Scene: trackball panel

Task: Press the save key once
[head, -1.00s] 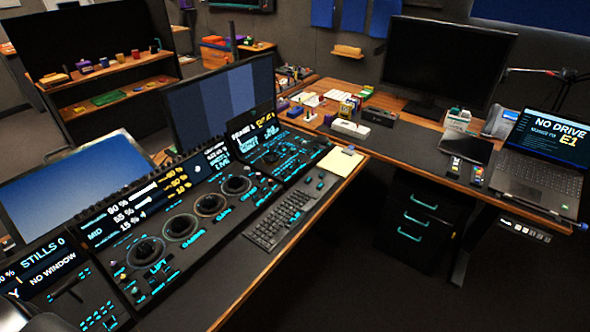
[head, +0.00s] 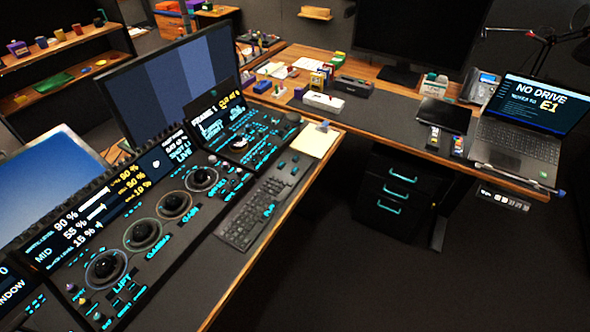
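The trackball panel (head: 190,222) lies along the desk at the left, with a row of trackballs in rings. The lift trackball (head: 106,268) is nearest, then more run toward the back right. Its screen strip (head: 100,208) shows percentages and bars. A second panel section with a small screen (head: 215,120) reading a stills or frame label stands at its far end. Many small cyan-lit keys surround the trackballs; their labels are too small to read, so I cannot tell which is the save key. Neither of my grippers shows in the head view.
A keyboard (head: 262,212) lies in front of the panel, with a notepad (head: 312,141) beyond it. A laptop (head: 520,130) reading "NO DRIVE" stands on the right desk. A drawer unit (head: 392,195) stands beneath. The dark floor at lower right is clear.

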